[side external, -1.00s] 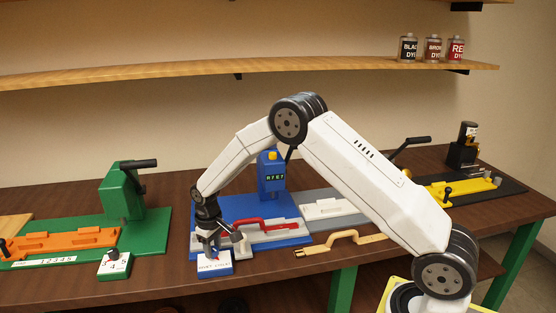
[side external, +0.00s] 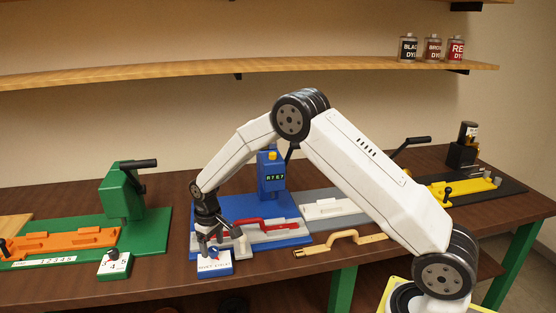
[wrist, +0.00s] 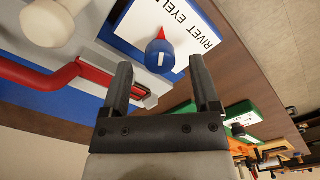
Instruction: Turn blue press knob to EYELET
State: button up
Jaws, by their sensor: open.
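The blue press knob (wrist: 160,56) sits on a white-topped blue box lettered RIVET EYELET (wrist: 125,22). In the wrist view its red pointer (wrist: 161,35) points up, nearer the start of the lettering (RIVET) than the EYELET end. In the side view the knob (side external: 214,253) and its box (side external: 215,268) are at the table's front edge, small there. My gripper (wrist: 165,85) is open and empty. Its fingertips are apart from the knob and above it. The blue press (side external: 271,180) stands behind, with a small lit display whose lettering I cannot read surely.
A red-handled clamp (side external: 262,224) lies on the grey fixture beside the box. The green press (side external: 122,195) and another knob box (side external: 114,265) stand at left. A tan strap with a handle (side external: 342,243) lies at the front right. Bare table lies between the stations.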

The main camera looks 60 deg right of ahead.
aim_at(213, 249)
jog(key=shift+r, duration=3.35)
jog(key=shift+s, duration=0.1)
jog(key=shift+s+r, duration=0.15)
jog(key=shift+s, duration=0.05)
jog(key=s+a+r+t, duration=0.1)
jog(key=s, duration=1)
jog(key=s+a+r+t, duration=0.1)
jog(key=s, duration=1.1)
jog(key=shift+s+r+m+t, duration=0.25)
jog(key=shift+s+m+t, duration=0.05)
jog(key=shift+a, duration=0.1)
